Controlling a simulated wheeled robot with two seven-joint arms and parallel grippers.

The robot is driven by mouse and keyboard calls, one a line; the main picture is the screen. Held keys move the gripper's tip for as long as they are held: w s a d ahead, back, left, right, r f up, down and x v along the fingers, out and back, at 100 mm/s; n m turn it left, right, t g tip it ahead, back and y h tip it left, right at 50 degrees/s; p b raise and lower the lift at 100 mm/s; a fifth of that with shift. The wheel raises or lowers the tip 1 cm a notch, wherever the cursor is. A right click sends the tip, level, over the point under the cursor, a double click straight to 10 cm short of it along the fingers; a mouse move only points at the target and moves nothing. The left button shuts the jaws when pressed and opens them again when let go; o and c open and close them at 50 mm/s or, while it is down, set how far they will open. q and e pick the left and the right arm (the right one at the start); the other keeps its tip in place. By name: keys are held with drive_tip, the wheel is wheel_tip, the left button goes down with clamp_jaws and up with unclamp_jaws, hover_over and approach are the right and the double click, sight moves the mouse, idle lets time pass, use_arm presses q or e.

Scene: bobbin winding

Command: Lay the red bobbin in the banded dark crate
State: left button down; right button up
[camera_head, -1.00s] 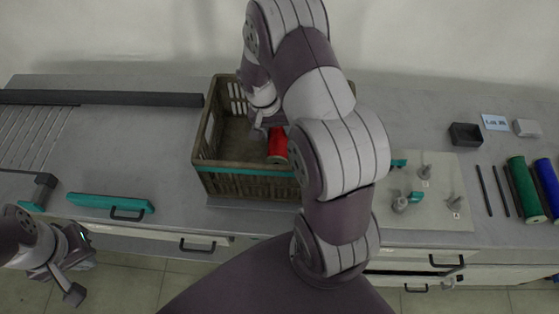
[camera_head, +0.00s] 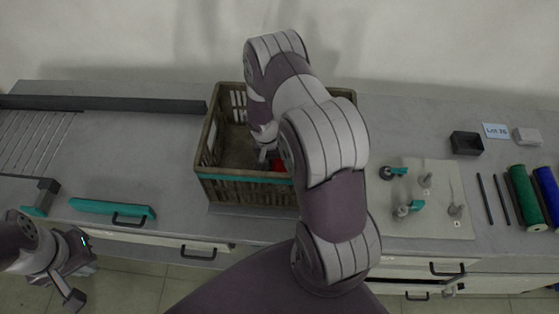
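The dark crate (camera_head: 246,190) with a teal band stands on the bench in the middle of the view. The red bobbin (camera_head: 278,165) is inside it, mostly hidden behind my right arm, so I cannot tell whether it rests on the crate floor. My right gripper (camera_head: 266,152) reaches down into the crate right beside the bobbin. Its fingers are mostly hidden, and I cannot tell whether they hold the bobbin. My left gripper (camera_head: 82,270) is low at the left, in front of the bench, with its fingers apart and empty.
A green bobbin (camera_head: 525,195) and a blue bobbin (camera_head: 548,190) lie at the far right beside dark rods (camera_head: 493,200). A pale board (camera_head: 435,205) with metal pegs is right of the crate. A dark rail (camera_head: 110,103) and a teal handled bar (camera_head: 110,208) lie to the left.

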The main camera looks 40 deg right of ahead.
drive_tip(key=shift+r, duration=0.1)
drive_tip(key=shift+r, duration=0.25)
drive_tip(key=b+v, duration=0.1)
drive_tip(key=v, duration=1.1)
drive_tip(key=s+a+r+n+t+y, duration=0.2)
drive_tip(key=s+a+r+n+t, duration=0.1)
drive_tip(key=s+a+r+n, duration=0.5)
drive_tip(key=s+a, duration=0.2)
drive_tip(key=a, duration=0.1)
drive_tip(key=shift+s+a+r, duration=0.1)
drive_tip(key=shift+s+r, duration=0.05)
drive_tip(key=shift+s, duration=0.05)
